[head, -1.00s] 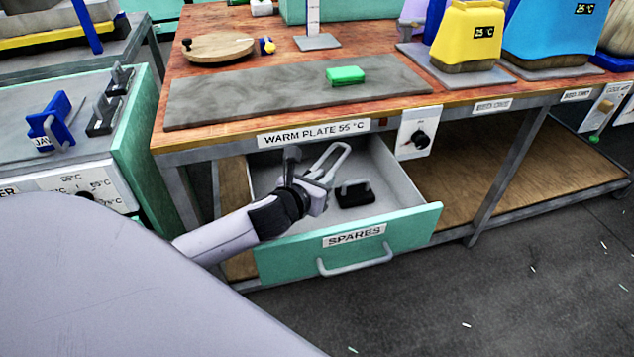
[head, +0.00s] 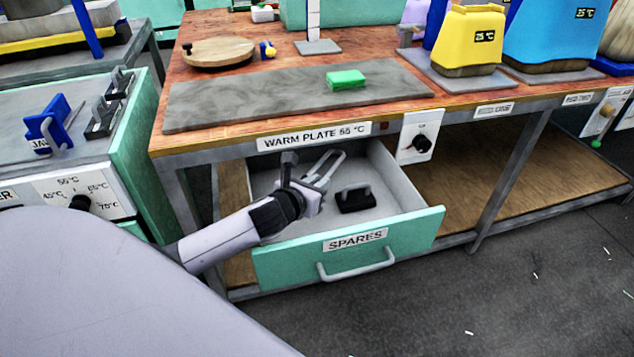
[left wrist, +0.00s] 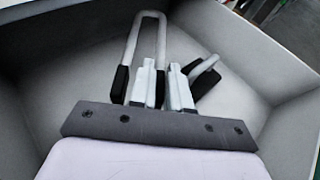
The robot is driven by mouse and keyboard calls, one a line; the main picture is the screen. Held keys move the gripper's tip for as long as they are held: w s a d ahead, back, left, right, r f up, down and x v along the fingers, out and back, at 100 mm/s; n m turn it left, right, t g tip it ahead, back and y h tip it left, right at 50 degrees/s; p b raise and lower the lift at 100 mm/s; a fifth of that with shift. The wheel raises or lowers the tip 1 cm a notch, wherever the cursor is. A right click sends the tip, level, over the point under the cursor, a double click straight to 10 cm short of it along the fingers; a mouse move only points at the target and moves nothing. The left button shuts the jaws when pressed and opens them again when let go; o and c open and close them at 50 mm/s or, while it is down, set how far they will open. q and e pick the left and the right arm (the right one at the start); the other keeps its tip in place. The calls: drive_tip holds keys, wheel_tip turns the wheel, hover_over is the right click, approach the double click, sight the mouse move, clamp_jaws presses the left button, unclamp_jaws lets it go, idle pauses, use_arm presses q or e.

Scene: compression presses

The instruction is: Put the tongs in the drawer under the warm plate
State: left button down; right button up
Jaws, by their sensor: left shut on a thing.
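The tongs (head: 327,165), a pale U-shaped loop with black ends, are in my left gripper (head: 312,194). The left wrist view shows the loop (left wrist: 148,20) pointing away, with one leg between the fingers of the left gripper (left wrist: 163,82). The drawer (head: 285,262) under the warm plate (head: 215,106) is pulled out. It has a green front labelled SPARES. The gripper and tongs are over or inside the drawer's left part; I cannot tell whether the tongs touch its floor. My right gripper is not in view.
A black block with a grey handle (head: 357,199) lies in the drawer, right of the tongs; it also shows in the left wrist view (left wrist: 205,78). The drawer's right part is bare. A green block (head: 346,81) lies on the plate. A bench with clamps (head: 108,115) stands left.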

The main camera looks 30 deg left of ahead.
use_arm(q)
drive_tip(key=shift+f, duration=0.2)
drive_tip(key=c, duration=1.1)
unclamp_jaws()
drive_tip(key=shift+f, duration=0.1)
drive_tip(key=r+p+v, duration=0.1)
drive_tip(key=p+v, duration=0.1)
drive_tip(key=v, duration=0.6)
drive_tip(key=shift+w, duration=0.2)
drive_tip(key=shift+r, duration=0.2)
